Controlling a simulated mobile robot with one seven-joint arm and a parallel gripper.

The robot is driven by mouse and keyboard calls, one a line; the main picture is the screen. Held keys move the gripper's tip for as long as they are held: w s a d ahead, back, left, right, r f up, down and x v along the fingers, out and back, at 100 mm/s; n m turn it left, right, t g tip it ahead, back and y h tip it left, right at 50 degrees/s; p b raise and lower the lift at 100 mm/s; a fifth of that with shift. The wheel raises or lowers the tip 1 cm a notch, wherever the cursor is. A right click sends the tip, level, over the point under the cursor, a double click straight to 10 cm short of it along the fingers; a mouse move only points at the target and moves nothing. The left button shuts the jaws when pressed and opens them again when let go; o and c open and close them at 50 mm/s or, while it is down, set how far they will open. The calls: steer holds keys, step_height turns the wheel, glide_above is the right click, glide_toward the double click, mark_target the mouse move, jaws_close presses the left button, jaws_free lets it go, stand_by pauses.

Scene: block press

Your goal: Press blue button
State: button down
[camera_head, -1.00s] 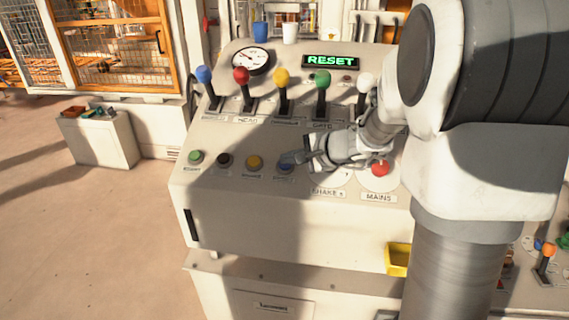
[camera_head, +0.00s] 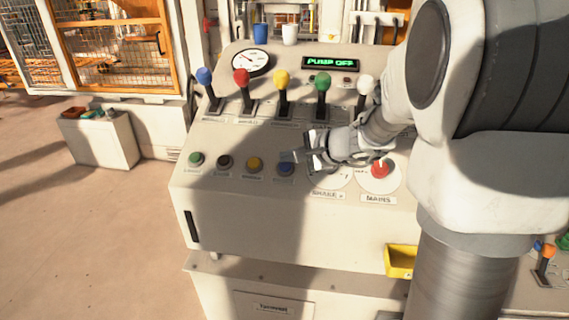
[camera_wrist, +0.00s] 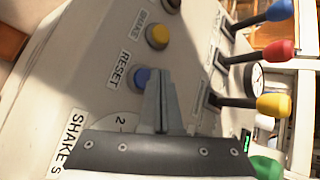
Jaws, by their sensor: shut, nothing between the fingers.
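The blue button (camera_head: 285,168) is the rightmost of the row of small buttons on the sloped panel. In the wrist view the blue button (camera_wrist: 141,77) lies beside my fingertips, partly behind them, with a RESET label next to it. My gripper (camera_head: 290,155) is shut and empty, its tips just above the button in the head view. The shut fingers also show in the wrist view (camera_wrist: 158,80). They look apart from the button, though the exact gap is hard to tell. The display (camera_head: 331,63) reads PUMP OFF.
Yellow (camera_head: 254,164), dark (camera_head: 224,162) and green (camera_head: 195,159) buttons lie left of the blue one. Several colored levers, including a yellow-knobbed one (camera_head: 282,77), stand behind. A red knob (camera_head: 380,168) sits on a dial to the right.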

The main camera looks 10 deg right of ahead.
steer(key=r+p, duration=0.1)
steer(key=s+r+p, duration=0.1)
steer(key=r, duration=0.1)
steer(key=s+a+r+p, duration=0.1)
steer(key=r, duration=0.1)
steer(key=shift+s+r, duration=0.15)
steer(key=shift+r, duration=0.05)
stand_by(0.7)
steer(key=s+a+r+n+g, duration=0.1)
steer(key=s+a+n+g, duration=0.2)
steer(key=s, duration=0.4)
steer(key=s+a+r+n, duration=0.2)
steer(key=s+a+n, duration=0.1)
steer(key=s+n, duration=0.25)
steer(key=s+d+n+h, duration=0.2)
steer(key=s+n+h, duration=0.1)
steer(key=s, duration=0.4)
steer(key=s+d+f+n+g+h, duration=0.1)
steer(key=s+d+n+h, duration=0.2)
steer(key=s, duration=0.4)
steer(key=shift+d+n, duration=0.2)
steer(key=shift+n, duration=0.15)
